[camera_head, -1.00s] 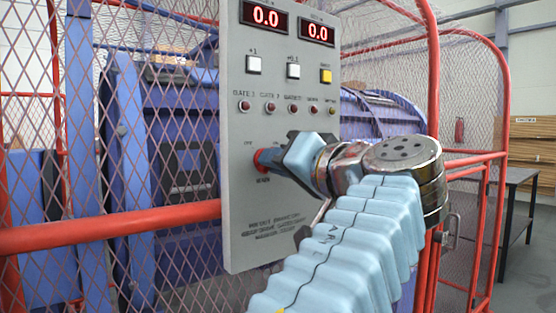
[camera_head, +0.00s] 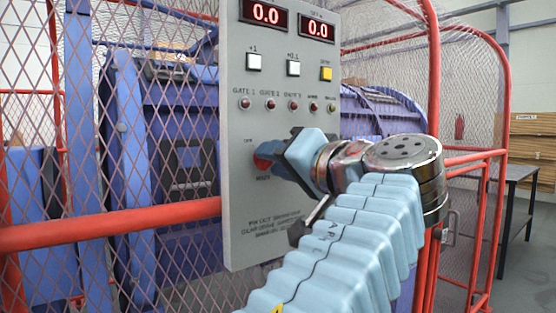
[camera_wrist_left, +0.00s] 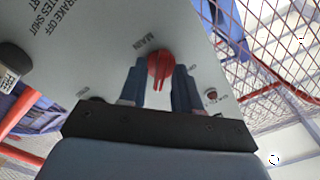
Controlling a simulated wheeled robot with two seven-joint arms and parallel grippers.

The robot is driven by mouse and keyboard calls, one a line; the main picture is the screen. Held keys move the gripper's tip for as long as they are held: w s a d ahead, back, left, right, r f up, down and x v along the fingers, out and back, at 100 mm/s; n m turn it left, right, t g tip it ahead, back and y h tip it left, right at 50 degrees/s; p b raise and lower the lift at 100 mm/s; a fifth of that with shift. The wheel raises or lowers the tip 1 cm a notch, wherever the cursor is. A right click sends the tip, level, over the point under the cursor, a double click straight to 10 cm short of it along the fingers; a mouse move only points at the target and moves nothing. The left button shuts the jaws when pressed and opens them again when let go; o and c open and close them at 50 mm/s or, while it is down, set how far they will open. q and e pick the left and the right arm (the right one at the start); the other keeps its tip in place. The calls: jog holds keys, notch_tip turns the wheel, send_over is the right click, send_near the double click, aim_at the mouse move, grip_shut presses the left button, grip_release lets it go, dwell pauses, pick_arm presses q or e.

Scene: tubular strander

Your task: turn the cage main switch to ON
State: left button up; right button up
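The cage main switch is a red knob (camera_head: 263,160) low on the grey control panel (camera_head: 245,215). In the left wrist view the red knob (camera_wrist_left: 160,68) sits between the two dark fingers of my left gripper (camera_wrist_left: 160,82), which lie close along both sides and look shut on it. In the head view my left gripper (camera_head: 284,165) reaches the knob from the right and hides part of it and the label on its right side. The knob's exact angle is hard to read. My right gripper is in neither view.
Above the knob are a row of small lamps (camera_head: 293,105), white and yellow push buttons (camera_head: 293,68) and two red displays (camera_head: 264,13) reading 0.0. Red rails (camera_head: 130,226) and mesh guard surround the blue machine. A dark table (camera_head: 515,180) stands at right.

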pick_arm(q)
jog(key=shift+s, duration=0.1)
jog(key=v, duration=1.3)
jog(key=shift+s+d, duration=0.25)
